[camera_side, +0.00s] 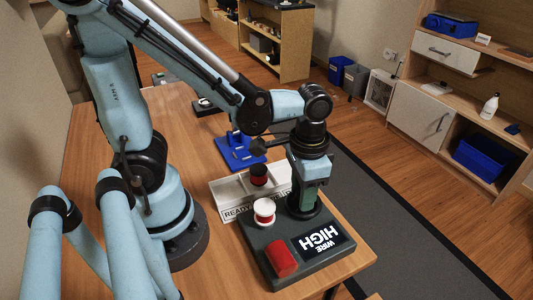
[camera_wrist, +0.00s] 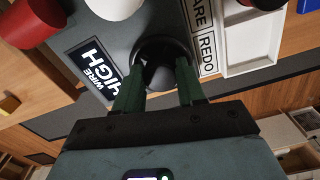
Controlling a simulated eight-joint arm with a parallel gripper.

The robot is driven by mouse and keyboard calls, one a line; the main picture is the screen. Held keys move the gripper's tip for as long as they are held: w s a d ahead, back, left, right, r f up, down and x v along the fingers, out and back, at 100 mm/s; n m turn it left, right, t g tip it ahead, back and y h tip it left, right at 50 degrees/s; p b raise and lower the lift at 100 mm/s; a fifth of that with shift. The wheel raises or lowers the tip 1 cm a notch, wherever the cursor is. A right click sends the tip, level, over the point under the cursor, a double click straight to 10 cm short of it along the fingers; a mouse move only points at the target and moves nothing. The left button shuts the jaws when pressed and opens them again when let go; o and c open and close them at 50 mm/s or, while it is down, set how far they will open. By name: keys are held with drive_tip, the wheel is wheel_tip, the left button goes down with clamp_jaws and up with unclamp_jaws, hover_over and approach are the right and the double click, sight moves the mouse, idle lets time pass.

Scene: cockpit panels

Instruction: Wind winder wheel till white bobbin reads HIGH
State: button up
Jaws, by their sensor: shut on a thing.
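The winder is a dark grey base (camera_side: 258,262) on the table. Its display (camera_side: 322,246) reads WIRE HIGH, upside down in the side view; the display also shows in the wrist view (camera_wrist: 95,68). The white bobbin (camera_side: 264,206) stands upright on the base, with a red band below its top; it is cut off in the wrist view (camera_wrist: 116,8). The black winder wheel (camera_side: 304,212) is beside it, partly hidden by my gripper (camera_side: 303,197). My gripper points down, its green fingers shut on the wheel's middle part (camera_wrist: 158,50). The exact contact is hidden.
A red cylinder (camera_side: 281,257) stands on the base's front corner, beside the display. A white tray (camera_side: 231,193) with a READY label lies behind the base, holding a dark and red spool (camera_side: 259,175). A blue stand (camera_side: 240,151) is farther back. The table's right edge is close.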

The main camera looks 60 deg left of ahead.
drive_tip(key=shift+m, duration=1.5)
drive_tip(key=o, duration=1.1)
drive_tip(key=shift+c, duration=0.2)
drive_tip(key=shift+r, duration=0.1)
wheel_tip(320, 180, up, 12)
